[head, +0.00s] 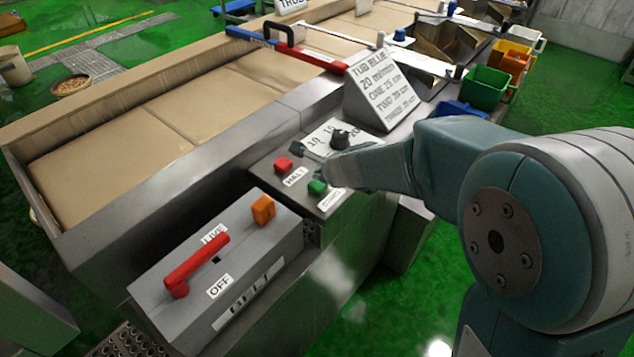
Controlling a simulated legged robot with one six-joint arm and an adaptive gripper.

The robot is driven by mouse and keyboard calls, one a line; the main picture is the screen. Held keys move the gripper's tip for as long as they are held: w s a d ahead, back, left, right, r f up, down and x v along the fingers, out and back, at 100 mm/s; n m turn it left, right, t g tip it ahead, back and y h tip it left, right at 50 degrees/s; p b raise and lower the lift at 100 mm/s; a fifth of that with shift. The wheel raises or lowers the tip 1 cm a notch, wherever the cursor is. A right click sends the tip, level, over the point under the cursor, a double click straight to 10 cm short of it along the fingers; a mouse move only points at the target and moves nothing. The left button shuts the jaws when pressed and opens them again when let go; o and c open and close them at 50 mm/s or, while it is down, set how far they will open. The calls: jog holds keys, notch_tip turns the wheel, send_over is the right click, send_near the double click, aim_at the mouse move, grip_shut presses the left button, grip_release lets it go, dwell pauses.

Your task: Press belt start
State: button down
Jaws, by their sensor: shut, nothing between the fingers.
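The control panel (268,172) sits on the side of the belt bench. It bears a green button (317,187) with a small label that I cannot read clearly, and a red button (283,164) labelled HALT. My gripper (328,173) is shut and empty, reaching in from the right, with its tip just above and beside the green button. I cannot tell whether it touches the button. A grey box (160,310) marked BELT stands in front, with a red lever (197,265) between LIVE and OFF labels and an orange block (263,209).
A dark knob (340,138) on a numbered plate and a tilted text sign (378,90) stand just behind my gripper. The tan belt (105,150) runs along the left. Green (487,88) and other coloured bins are at the back right.

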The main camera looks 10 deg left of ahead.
aim_at(320, 184)
jog(key=shift+r, duration=2.5)
jog(key=s+d+r+n+h, duration=0.3)
jog(key=s+d+n, duration=0.6)
jog(key=s+d, duration=0.3)
jog(key=s+d+r+n+g+h, duration=0.1)
jog(key=s+d+r+n+h, duration=0.1)
jog(key=s+d+n, duration=0.7)
jog(key=s+d+h, duration=0.1)
jog(key=s+d, duration=0.2)
jog(key=s, duration=0.1)
jog(key=shift+s+r+n, duration=0.15)
jog(key=shift+r+n, duration=0.25)
jog(key=shift+a, duration=0.2)
